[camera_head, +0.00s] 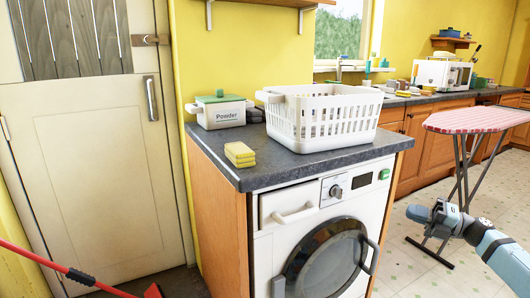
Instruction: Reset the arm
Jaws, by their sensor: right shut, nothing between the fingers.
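My right arm comes in from the lower right edge in the head view. My right gripper (413,213) is a small dark shape at the arm's end. It is shut and empty, held in the air to the right of the washing machine (292,236) and in front of the ironing board (470,119). It touches nothing that I can see. My left gripper is not in view.
The dark worktop (300,160) holds a white basket (321,116), a powder box (219,113) and yellow sponges (239,153). A cream door (100,165) stands at left. A red-handled tool (80,276) lies low left. Floor (400,265) shows beneath the gripper.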

